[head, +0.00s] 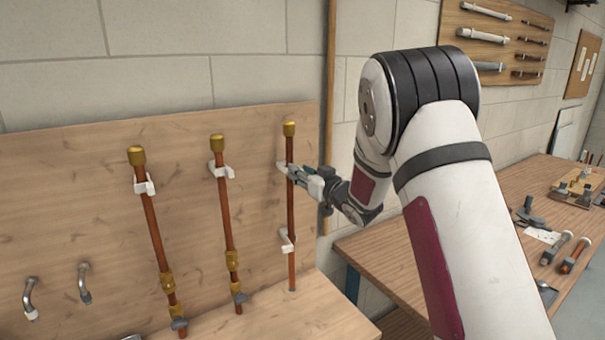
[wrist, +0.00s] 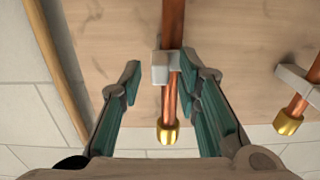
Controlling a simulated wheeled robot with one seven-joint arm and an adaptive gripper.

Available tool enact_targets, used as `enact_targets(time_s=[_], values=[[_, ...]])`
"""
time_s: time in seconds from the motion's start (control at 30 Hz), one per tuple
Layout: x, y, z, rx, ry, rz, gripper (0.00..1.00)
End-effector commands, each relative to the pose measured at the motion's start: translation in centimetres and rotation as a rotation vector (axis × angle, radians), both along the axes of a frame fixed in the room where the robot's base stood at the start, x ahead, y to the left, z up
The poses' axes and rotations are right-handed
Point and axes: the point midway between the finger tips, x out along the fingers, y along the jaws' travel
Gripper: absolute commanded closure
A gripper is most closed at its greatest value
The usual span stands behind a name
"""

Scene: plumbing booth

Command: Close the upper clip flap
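The right-hand copper pipe (head: 290,205) with a brass cap (head: 289,128) stands against the wooden board. My gripper (head: 301,172) is at its upper clip, which it mostly hides in the head view. In the wrist view the white upper clip (wrist: 160,68) sits at the copper pipe (wrist: 175,30), with its block on the left of the pipe. My gripper (wrist: 168,84) is open there, one finger on each side of pipe and clip. The left finger is apart from the clip; the right is close to the pipe, contact unclear. The flap's angle is hard to tell. The lower clip (head: 287,241) is free of the gripper.
Two more capped pipes, the middle one (head: 228,205) and the left one (head: 152,225), stand in clips to the left. Two bent metal pieces (head: 84,283) are on the board. A wooden pole (head: 330,100) stands just right of the board. A workbench (head: 400,250) with tools is at right.

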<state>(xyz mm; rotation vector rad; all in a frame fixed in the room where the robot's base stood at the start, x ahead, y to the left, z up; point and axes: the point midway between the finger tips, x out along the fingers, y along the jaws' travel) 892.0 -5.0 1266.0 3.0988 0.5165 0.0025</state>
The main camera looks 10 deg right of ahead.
Motion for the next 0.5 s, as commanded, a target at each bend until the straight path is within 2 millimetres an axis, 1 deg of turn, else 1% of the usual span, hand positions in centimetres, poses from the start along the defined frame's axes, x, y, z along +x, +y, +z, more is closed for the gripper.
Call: enact_targets(time_s=[0.23,0.33,0.43,0.5], values=[[0.0,0.0,-0.1,0.000,0.001,-0.001,0.67],[-0.3,-0.2,0.0,0.000,0.001,-0.002,0.67],[-1.3,-0.6,0.0,0.000,0.002,-0.004,0.67],[-2.5,-1.0,0.0,0.000,0.002,-0.003,0.67]])
